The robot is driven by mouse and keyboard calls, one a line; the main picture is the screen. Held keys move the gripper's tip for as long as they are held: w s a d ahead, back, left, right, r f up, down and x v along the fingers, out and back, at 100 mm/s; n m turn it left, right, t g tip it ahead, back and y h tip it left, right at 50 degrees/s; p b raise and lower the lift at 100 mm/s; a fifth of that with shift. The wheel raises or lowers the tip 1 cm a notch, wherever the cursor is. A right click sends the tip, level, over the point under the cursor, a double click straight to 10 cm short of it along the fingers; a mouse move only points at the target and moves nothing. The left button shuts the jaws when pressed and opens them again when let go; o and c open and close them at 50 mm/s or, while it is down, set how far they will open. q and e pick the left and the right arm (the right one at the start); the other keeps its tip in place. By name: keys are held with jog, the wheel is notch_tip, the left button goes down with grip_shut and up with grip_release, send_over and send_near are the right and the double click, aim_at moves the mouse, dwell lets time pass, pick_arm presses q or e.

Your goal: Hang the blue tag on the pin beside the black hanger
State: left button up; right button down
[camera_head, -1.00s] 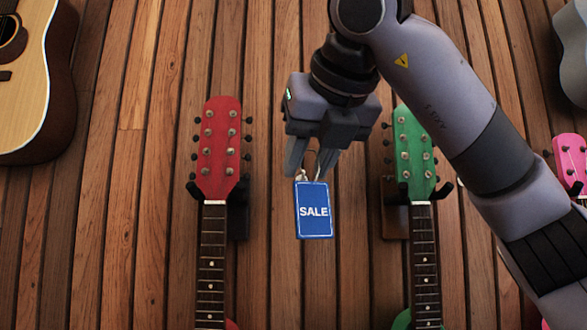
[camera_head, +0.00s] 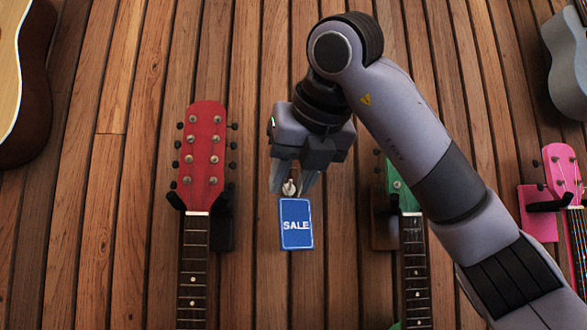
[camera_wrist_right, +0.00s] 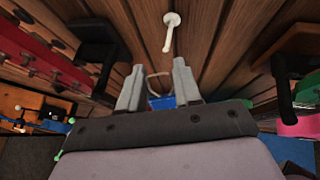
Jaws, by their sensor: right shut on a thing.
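The blue tag (camera_head: 296,226), marked SALE, hangs upright below my right gripper (camera_head: 291,190). The gripper is shut on its thin loop; the loop (camera_wrist_right: 157,82) shows between the fingers in the wrist view. The pin (camera_head: 290,187) is a small pale stud on the wall, seen between the fingertips in the head view. In the wrist view the pin (camera_wrist_right: 171,28) stands ahead of the fingers, its shaft apart from the loop. The black hanger (camera_head: 225,222) is left of the tag, behind the red headstock. My left gripper is not in view.
A red headstock (camera_head: 202,155) stands left of the tag. A green-headed ukulele (camera_head: 412,250) on a brown hanger stands right, partly behind my right arm. A pink headstock (camera_head: 561,170) is farther right. The plank wall is bare below the tag.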

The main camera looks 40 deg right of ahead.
aim_at(291, 189)
jog(key=shift+w+d+f+p, duration=0.1)
jog(key=shift+w+d+p, duration=0.2)
jog(key=shift+w+d, duration=0.35)
jog(key=shift+w+d+f+p, duration=0.1)
jog(key=shift+w+d+p, duration=0.2)
jog(key=shift+w, duration=0.6)
jog(key=shift+w+d+f, duration=0.45)
jog(key=shift+w, duration=0.2)
jog(key=c, duration=0.7)
grip_release()
jog(key=shift+v, duration=3.65)
jog(key=shift+a, duration=0.1)
